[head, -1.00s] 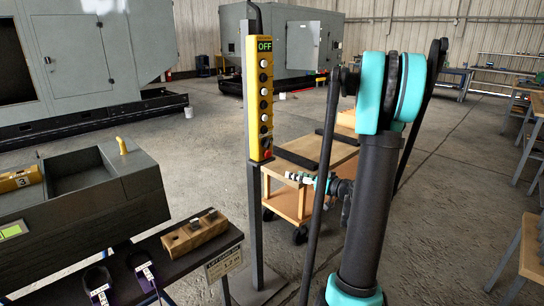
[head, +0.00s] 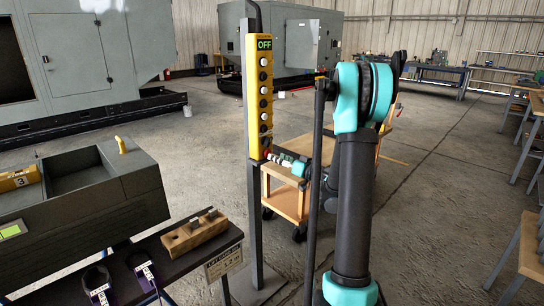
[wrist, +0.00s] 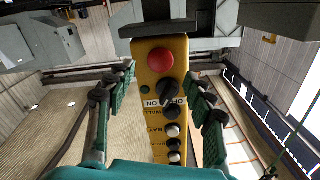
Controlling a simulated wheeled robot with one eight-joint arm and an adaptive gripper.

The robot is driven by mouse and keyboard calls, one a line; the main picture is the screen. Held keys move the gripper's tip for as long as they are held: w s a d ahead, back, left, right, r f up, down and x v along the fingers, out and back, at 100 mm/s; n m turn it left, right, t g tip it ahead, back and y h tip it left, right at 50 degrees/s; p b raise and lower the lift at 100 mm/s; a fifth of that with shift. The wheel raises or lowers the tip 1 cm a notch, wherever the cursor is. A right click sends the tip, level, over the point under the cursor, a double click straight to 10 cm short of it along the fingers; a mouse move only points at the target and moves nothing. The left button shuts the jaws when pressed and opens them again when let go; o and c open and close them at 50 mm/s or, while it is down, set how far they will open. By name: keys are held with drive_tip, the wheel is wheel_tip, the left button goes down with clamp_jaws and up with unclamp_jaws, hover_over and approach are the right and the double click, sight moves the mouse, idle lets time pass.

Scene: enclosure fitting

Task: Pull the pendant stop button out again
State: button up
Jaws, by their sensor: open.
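The yellow pendant (head: 251,100) hangs upright on a dark post in the head view, with a green OFF display (head: 264,44) at its top. In the wrist view the pendant (wrist: 150,130) appears inverted. Its red stop button (wrist: 160,61) shows near the upper end, with a black ON/OFF selector knob (wrist: 169,93) just below it. My gripper (wrist: 160,76) is open, one finger on each side of the pendant, holding nothing. In the head view my gripper (head: 283,160) is at the pendant's lower end, close to the stop button. I cannot tell whether it touches.
A wooden cart (head: 290,203) stands behind the pendant and my arm. A dark bench (head: 190,262) with a wooden block (head: 194,232) is at lower left. A grey enclosure (head: 75,215) stands left of the post. Open concrete floor lies to the right.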

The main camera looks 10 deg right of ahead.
sight(268, 153)
drive_tip(key=x, duration=0.4)
drive_tip(key=shift+w+a, duration=0.15)
drive_tip(key=shift+w, duration=0.05)
clamp_jaws()
